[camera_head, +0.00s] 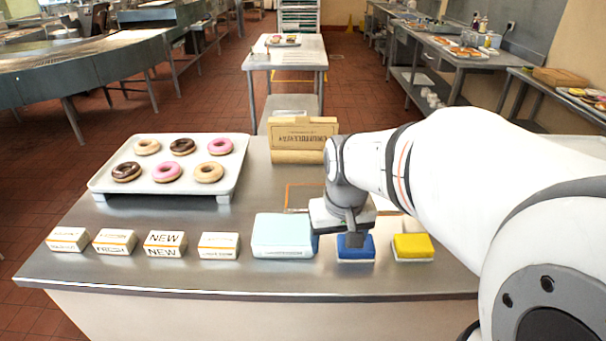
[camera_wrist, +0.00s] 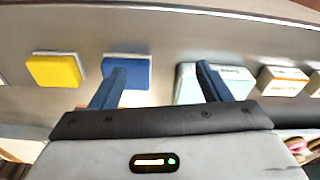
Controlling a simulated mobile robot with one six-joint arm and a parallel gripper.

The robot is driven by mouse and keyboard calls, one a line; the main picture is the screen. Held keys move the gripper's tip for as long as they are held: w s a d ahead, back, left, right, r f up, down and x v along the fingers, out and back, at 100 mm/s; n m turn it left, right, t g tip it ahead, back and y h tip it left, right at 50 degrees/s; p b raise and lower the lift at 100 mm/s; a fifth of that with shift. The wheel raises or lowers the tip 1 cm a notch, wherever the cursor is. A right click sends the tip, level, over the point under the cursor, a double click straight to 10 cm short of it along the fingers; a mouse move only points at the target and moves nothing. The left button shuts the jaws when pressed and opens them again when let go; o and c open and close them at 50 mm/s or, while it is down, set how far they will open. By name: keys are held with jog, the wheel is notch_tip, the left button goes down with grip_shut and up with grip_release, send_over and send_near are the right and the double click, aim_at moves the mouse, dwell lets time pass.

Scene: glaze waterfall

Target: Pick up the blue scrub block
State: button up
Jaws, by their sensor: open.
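The blue scrub block (camera_head: 368,249), blue on top with a pale base, lies on the metal counter between a light blue box and a yellow block. My gripper (camera_head: 334,241) is open and points down beside and over it. In the wrist view the blue block (camera_wrist: 137,73) is partly covered by the left finger of my gripper (camera_wrist: 161,70). The right finger overlaps the light blue box (camera_wrist: 186,82). The gap between the fingers shows mostly bare counter. I cannot tell whether a finger touches the block.
The yellow block (camera_head: 412,247) lies right of the blue one. The light blue box (camera_head: 280,236) stands close on the left, followed by several small labelled boxes (camera_head: 165,244).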

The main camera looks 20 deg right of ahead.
jog(key=o, duration=0.6)
jog(key=shift+m+g, duration=0.7)
jog(key=shift+m, duration=0.2)
jog(key=w+d, duration=0.2)
jog(key=w+d+f+p, duration=0.1)
jog(key=w+d, duration=0.1)
jog(key=d, duration=0.1)
jog(key=w+d+f, duration=0.1)
jog(key=w+d, duration=0.1)
jog(key=d, duration=0.1)
jog(key=shift+p, duration=0.4)
jog(key=shift+a+f+p, duration=0.15)
jog(key=shift+f+p, duration=0.3)
jog(key=shift+f, duration=3.45)
